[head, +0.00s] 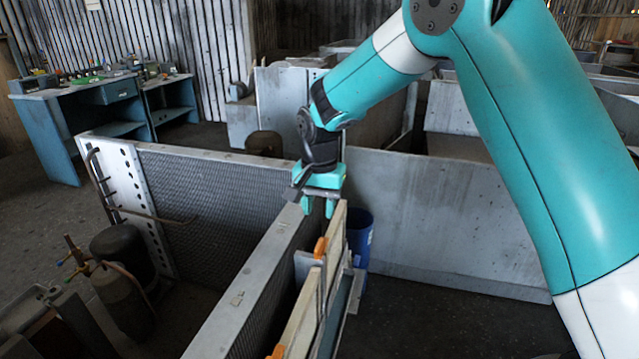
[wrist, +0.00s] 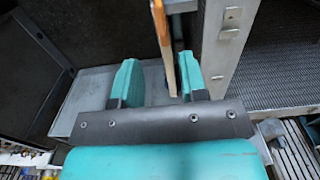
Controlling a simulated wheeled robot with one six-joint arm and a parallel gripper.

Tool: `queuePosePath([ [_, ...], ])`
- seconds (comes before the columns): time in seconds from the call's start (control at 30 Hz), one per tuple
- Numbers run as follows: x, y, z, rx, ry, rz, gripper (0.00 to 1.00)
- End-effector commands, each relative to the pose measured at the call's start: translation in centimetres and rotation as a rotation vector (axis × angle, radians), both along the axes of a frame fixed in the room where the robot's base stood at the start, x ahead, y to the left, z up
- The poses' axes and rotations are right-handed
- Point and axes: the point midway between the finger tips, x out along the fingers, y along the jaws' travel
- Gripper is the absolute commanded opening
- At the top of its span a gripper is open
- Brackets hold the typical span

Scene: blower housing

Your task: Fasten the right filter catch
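My gripper (head: 318,204) is above the far end of the filter panel in the head view. In the wrist view its two teal fingers (wrist: 158,80) are apart. The tan edge of a thin panel (wrist: 163,45) shows between them, closer to the right finger; contact cannot be told. In the head view the pale filter panels (head: 301,325) stand upright beside the housing wall (head: 262,272). One orange catch (head: 320,247) is on them just below my gripper, and another orange catch (head: 277,352) is at the bottom edge. Whether either catch is fastened cannot be told.
A mesh-faced metal wall (head: 215,185) stands to the left. A blue bin (head: 359,235) is behind the panels, and a grey sheet wall (head: 440,220) runs behind to the right. Gas cylinders (head: 125,298) stand at the lower left. The floor at lower right is clear.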

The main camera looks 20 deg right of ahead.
Motion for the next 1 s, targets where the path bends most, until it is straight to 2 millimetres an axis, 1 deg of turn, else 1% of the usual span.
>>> queuePosePath([
  [0.03, 0.0, 0.0, 1.3, 0.001, -0.006, 0.000, 0.39],
  [0.1, 0.1, 0.0, 2.8, 0.001, -0.004, 0.000, 0.39],
  [0.2, 0.0, 0.0, 4.6, 0.000, -0.003, 0.000, 0.39],
  [0.33, 0.0, 0.0, 6.0, 0.000, 0.000, 0.000, 0.39],
  [0.5, 0.0, 0.0, 6.7, 0.000, 0.001, 0.000, 0.39],
  [0.9, -0.1, 0.0, 6.7, 0.001, 0.001, 0.003, 0.39],
  [0.97, -0.5, 0.1, 7.0, 0.005, -0.001, 0.022, 0.39],
  [1.0, -1.1, 0.2, 7.4, 0.011, -0.005, 0.050, 0.39],
])
